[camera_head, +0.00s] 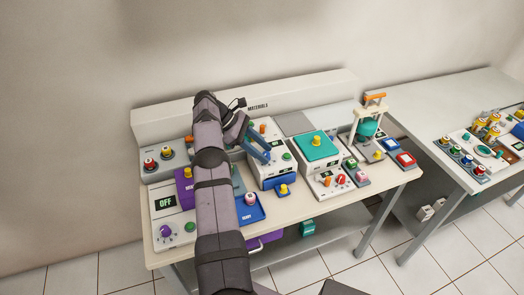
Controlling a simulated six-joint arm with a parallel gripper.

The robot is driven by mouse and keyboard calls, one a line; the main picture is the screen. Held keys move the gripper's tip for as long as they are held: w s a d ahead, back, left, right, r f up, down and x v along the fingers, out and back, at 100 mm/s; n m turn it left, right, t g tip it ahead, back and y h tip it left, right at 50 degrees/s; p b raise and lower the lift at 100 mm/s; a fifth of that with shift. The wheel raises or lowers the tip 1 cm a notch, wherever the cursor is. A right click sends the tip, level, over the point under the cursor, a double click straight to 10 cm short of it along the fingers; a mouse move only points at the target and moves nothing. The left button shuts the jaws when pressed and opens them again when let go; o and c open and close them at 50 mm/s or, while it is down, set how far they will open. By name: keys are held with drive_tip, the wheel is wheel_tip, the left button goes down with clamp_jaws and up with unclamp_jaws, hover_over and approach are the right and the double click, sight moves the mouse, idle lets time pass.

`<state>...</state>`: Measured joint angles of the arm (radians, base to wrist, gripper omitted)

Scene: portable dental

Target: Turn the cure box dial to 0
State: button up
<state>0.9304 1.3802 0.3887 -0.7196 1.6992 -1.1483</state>
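My gripper (257,147) has two blue fingers that look apart, with nothing visible between them. It hangs over a white box (271,179) with a dark display and a green button (287,156), near its upper left part. No readable label marks the cure box, so I cannot tell which unit it is. A white unit at the left has a display reading OFF (166,203) and a purple dial (165,230). A teal-topped white box (318,150) to the right has orange and red knobs (341,179) on its front. The dial positions are too small to read.
A blue tray (250,212) and a purple block (185,188) lie beside my arm, which hides part of the bench (290,205). A stand with a teal vessel (368,126) is at the right. Another table (425,115) with small items stands farther right.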

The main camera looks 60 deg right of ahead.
drive_tip(key=shift+r, duration=0.6)
wheel_tip(320, 180, up, 9)
drive_tip(key=p, duration=0.4)
drive_tip(key=shift+f+p, duration=0.15)
drive_tip(key=shift+p, duration=0.2)
